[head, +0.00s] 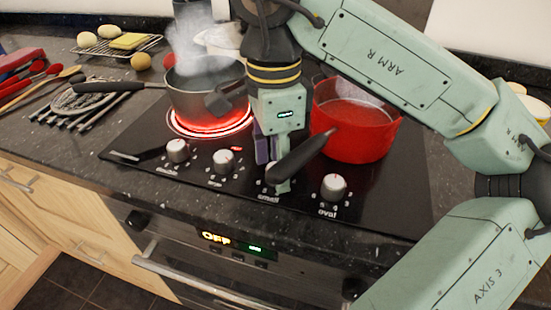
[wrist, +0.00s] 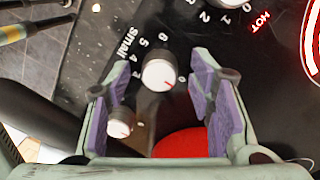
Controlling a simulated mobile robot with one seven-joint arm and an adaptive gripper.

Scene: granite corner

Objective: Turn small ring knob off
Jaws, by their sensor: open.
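The small ring knob (wrist: 158,72) is silver and round, with "small" and digits printed around it. Its red pointer mark faces the lower right of the wrist view, near the 0; its exact setting is unclear. My gripper (wrist: 160,84) is open, with a purple-padded finger on either side of the knob and visible gaps between. In the head view my gripper (head: 272,166) hangs over the front of the hob and hides most of this knob. Whether the fingertips reach down to knob height is hard to tell.
The red pot's (head: 355,130) dark handle (head: 303,155) crosses in front of my gripper. A steaming pot (head: 190,95) stands left on a glowing ring (head: 185,128). The oval knob (head: 333,187) is on the right; two other knobs (head: 177,150) (head: 222,162) are on the left.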

